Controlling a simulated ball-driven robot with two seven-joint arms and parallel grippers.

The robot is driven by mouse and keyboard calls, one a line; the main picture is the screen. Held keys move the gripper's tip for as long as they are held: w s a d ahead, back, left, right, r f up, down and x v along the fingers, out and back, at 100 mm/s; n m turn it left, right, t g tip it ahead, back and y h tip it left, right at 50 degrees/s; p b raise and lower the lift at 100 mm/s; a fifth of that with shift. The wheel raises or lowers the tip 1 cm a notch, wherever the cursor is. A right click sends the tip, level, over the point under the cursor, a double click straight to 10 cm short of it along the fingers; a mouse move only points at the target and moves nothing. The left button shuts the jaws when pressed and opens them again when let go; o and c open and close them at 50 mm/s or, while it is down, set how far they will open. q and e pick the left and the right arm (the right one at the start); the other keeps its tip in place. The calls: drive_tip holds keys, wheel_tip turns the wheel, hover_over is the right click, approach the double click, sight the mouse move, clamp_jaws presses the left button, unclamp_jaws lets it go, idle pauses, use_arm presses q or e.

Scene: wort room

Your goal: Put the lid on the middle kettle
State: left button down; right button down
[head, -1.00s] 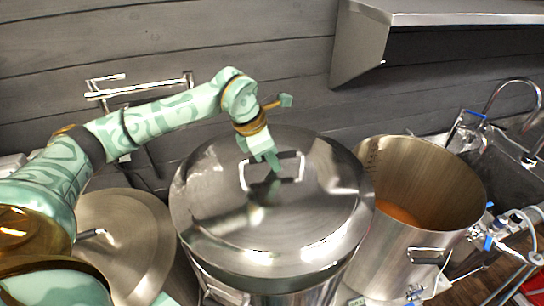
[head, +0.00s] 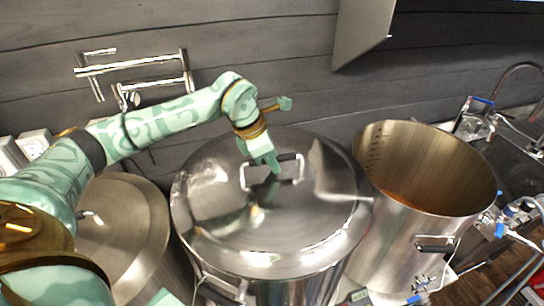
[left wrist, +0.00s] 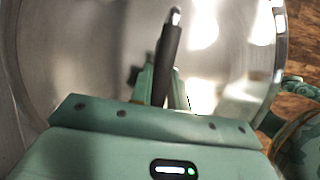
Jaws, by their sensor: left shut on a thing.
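The lid (head: 255,220) is a shiny round steel disc with a bar handle. It covers the top of the middle kettle (head: 290,292), a steel pot whose body shows only below the lid's front edge. Whether the lid rests on the rim or hangs just above it, I cannot tell. My left gripper (head: 270,168) is shut on the lid's handle from above. The left wrist view shows the dark handle bar (left wrist: 168,55) between the fingers (left wrist: 158,88), with the lid (left wrist: 85,50) beneath. My right gripper is not in view.
A left kettle with its own lid (head: 120,230) stands close beside the middle one. An open right kettle (head: 425,165) holds amber liquid. Behind are a wall-mounted tap (head: 130,68) and a steel shelf bracket (head: 362,30). A sink with hoses is at right.

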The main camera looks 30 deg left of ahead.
use_arm(q)
drive_tip(key=shift+f, duration=0.3)
drive_tip(key=c, duration=1.3)
unclamp_jaws()
drive_tip(key=shift+s+f, duration=0.1)
drive_tip(key=v, duration=1.6)
drive_tip(key=shift+a+r, duration=0.1)
drive_tip(key=shift+r, duration=0.15)
